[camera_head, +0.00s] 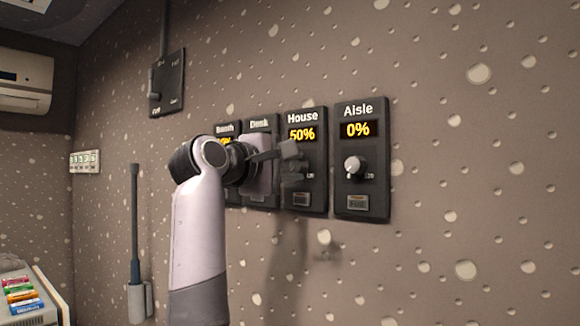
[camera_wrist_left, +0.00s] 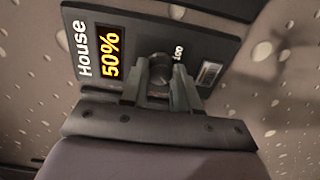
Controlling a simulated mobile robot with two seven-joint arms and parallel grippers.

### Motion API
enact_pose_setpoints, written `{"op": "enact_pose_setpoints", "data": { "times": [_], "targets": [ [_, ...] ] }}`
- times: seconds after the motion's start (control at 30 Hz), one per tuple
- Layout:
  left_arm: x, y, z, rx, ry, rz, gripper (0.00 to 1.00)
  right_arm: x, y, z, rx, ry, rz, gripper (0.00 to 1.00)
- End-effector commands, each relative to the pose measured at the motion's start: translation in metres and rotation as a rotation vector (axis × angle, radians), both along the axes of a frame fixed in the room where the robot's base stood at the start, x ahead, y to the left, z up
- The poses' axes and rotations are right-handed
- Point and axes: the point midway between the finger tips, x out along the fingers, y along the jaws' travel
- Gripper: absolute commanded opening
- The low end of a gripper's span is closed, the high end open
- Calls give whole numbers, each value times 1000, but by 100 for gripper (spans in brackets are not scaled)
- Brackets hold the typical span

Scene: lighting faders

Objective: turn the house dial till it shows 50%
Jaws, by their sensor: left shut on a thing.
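The House panel (camera_head: 303,192) is a dark wall plate whose amber display reads 50%. It also fills the upper part of the left wrist view (camera_wrist_left: 140,40), where its display again reads 50%. My left gripper (camera_head: 292,160) is at this panel, with its fingers on either side of the round grey house dial (camera_wrist_left: 159,68). In the left wrist view the left gripper (camera_wrist_left: 160,80) is shut on the dial. The dial is mostly hidden by the gripper in the head view. My right gripper is not in view.
The Aisle panel (camera_head: 362,195), reading 0%, is close on the right with a protruding white knob (camera_head: 355,166). The Desk panel (camera_head: 262,124) and another panel on the left are partly hidden by my arm. A switch box (camera_head: 168,85) is higher up the wall.

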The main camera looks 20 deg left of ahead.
Motion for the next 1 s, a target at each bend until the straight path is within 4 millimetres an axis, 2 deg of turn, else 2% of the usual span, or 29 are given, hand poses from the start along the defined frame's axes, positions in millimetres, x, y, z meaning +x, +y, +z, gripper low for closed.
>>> {"op": "enact_pose_setpoints", "data": {
  "times": [0.37, 0.4, 0.47, 0.77, 0.87, 1.0],
  "targets": [
    [0, 0, -2, -5, 6, -1, 0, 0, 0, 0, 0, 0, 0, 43],
    [0, 0, -2, -5, 6, -1, 39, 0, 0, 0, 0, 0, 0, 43],
    [0, 0, -1, -5, 6, -1, 55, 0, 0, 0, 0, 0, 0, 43],
    [-1, 0, -1, -5, 2, 0, 55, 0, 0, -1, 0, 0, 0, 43],
    [-7, 3, -1, -5, 1, 0, 55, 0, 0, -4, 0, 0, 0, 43],
    [-24, 9, -3, -6, -1, 1, 55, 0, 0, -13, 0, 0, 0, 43]
  ]
}}
